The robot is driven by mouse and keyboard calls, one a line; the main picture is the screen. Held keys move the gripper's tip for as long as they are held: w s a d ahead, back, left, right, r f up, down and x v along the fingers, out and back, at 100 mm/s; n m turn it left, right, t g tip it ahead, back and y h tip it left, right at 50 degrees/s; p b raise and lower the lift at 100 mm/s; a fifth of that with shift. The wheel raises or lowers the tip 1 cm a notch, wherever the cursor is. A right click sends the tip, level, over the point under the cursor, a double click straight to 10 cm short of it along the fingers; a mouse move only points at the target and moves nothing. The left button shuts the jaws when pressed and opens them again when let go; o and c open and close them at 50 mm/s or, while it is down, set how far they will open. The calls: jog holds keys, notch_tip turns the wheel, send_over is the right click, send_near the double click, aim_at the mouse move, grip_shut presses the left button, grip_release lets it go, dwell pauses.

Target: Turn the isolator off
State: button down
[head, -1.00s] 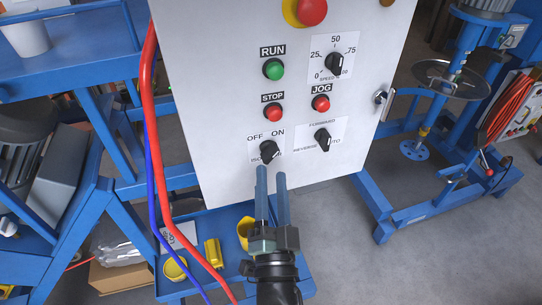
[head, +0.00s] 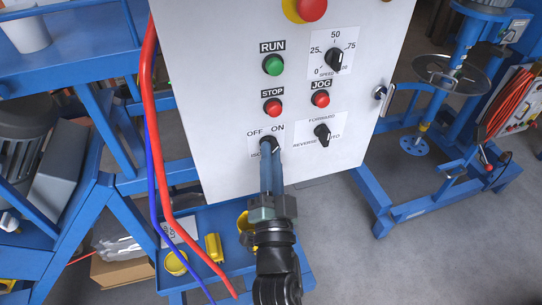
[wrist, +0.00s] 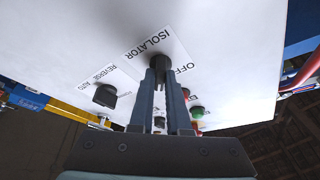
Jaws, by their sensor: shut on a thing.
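The isolator is a black rotary knob (head: 268,140) low on the white control panel (head: 215,165), under the printed words OFF and ON. My gripper (head: 270,152) reaches it from below with two long blue-grey fingers, shut on the knob. In the wrist view the knob (wrist: 160,65) sits between the fingertips (wrist: 160,78), beside the word ISOLATOR. The fingers hide much of the knob, so I cannot tell which way its pointer is turned.
The black FORWARD/REVERSE selector (head: 322,134) is just to the right. The red STOP button (head: 273,107) and red JOG button (head: 321,99) are above. A red hose (head: 148,120) runs down the panel's left side. A blue shelf holds yellow items (head: 213,247).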

jog(key=shift+n+p, duration=0.35)
jog(key=shift+n, duration=0.05)
jog(key=n+y+p, duration=0.1)
jog(key=n+y, duration=0.1)
jog(key=n, duration=0.1)
jog(key=n+y+p, duration=0.1)
jog(key=n+y, duration=0.1)
jog(key=n, duration=0.2)
jog(key=n+y+p, duration=0.1)
jog(key=n, duration=0.2)
jog(key=shift+w+d+n+y, duration=0.1)
jog(key=shift+d+n+y, duration=0.2)
jog(key=shift+y, duration=0.1)
jog(key=n+g+y, duration=0.1)
jog(key=n+y, duration=0.1)
jog(key=n, duration=0.3)
jog(key=n+g+y, duration=0.1)
jog(key=n, duration=0.2)
jog(key=n+g+y, duration=0.1)
jog(key=n, duration=0.2)
jog(key=shift+y, duration=0.3)
jog(key=shift+n, duration=0.4)
jog(key=c, duration=0.9)
grip_release()
